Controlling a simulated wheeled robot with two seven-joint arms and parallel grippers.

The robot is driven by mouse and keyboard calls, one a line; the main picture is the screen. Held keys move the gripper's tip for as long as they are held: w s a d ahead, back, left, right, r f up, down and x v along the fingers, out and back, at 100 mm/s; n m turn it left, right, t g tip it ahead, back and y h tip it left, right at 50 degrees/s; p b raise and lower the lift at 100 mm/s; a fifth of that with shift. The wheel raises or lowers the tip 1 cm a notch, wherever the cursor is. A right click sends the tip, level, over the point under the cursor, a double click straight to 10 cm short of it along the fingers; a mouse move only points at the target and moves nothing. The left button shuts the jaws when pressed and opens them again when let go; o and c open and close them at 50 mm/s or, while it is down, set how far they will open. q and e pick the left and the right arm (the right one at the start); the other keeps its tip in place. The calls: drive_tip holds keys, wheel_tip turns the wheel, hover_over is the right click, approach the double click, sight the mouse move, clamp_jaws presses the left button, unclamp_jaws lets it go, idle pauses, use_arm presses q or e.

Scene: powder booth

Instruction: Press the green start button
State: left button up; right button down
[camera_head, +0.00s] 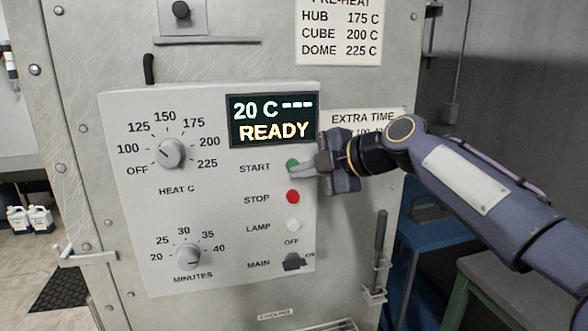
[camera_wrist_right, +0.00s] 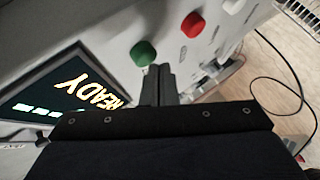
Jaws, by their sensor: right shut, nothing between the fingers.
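The green start button (camera_head: 292,164) sits on the pale control panel (camera_head: 225,270) beside the word START, below the display. My right gripper (camera_head: 303,170) is shut and empty, its fingertips at the button's right side in the head view. In the right wrist view the green button (camera_wrist_right: 143,53) is just left of the tips of the closed fingers (camera_wrist_right: 160,72). I cannot tell whether they touch it. The display (camera_head: 272,120) reads 20 C and READY. My left gripper is not in view.
Below the green button are a red stop button (camera_head: 293,197) and a white lamp button (camera_head: 293,225). The main switch (camera_head: 294,262) is lower still. A heat knob (camera_head: 170,153) and a minutes knob (camera_head: 188,257) are on the left. A dark handle (camera_head: 380,235) stands at the right.

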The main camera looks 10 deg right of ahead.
drive_tip(key=shift+w, duration=0.5)
idle(0.7)
drive_tip(key=shift+s, duration=0.1)
drive_tip(key=shift+s+b, duration=0.65)
drive_tip(key=shift+s, duration=0.15)
drive_tip(key=s+b, duration=0.2)
drive_tip(key=s, duration=0.3)
drive_tip(key=shift+d+b, duration=0.1)
drive_tip(key=shift+b, duration=0.3)
